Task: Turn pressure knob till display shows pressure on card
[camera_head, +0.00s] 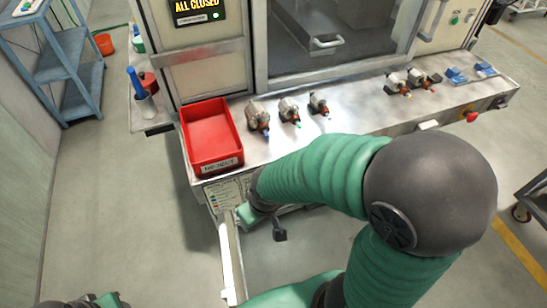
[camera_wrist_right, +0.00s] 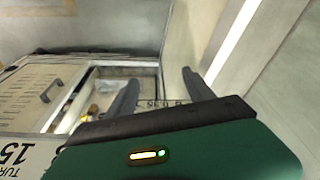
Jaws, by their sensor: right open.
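My right gripper (camera_wrist_right: 160,88) is open, its two dark fingers apart with nothing seen between them. In the head view its green hand (camera_head: 250,214) is low at the machine's front, partly behind my arm. A white card (camera_wrist_right: 15,158) with large print, "TUR" and "15", is cut off at the lower left of the wrist view. A small label (camera_wrist_right: 165,103), perhaps reading "0.35", lies behind the fingers. I cannot make out the pressure knob or its display. Part of my left gripper (camera_head: 108,300) shows at the bottom left; its jaws are unclear.
A red reject bin (camera_head: 211,135) and several armatures, one of them here (camera_head: 258,117), stand on the machine's steel ledge (camera_head: 350,118). A printed sheet (camera_head: 225,192) is on the front below the bin. An open cabinet (camera_wrist_right: 95,90) shows in the wrist view.

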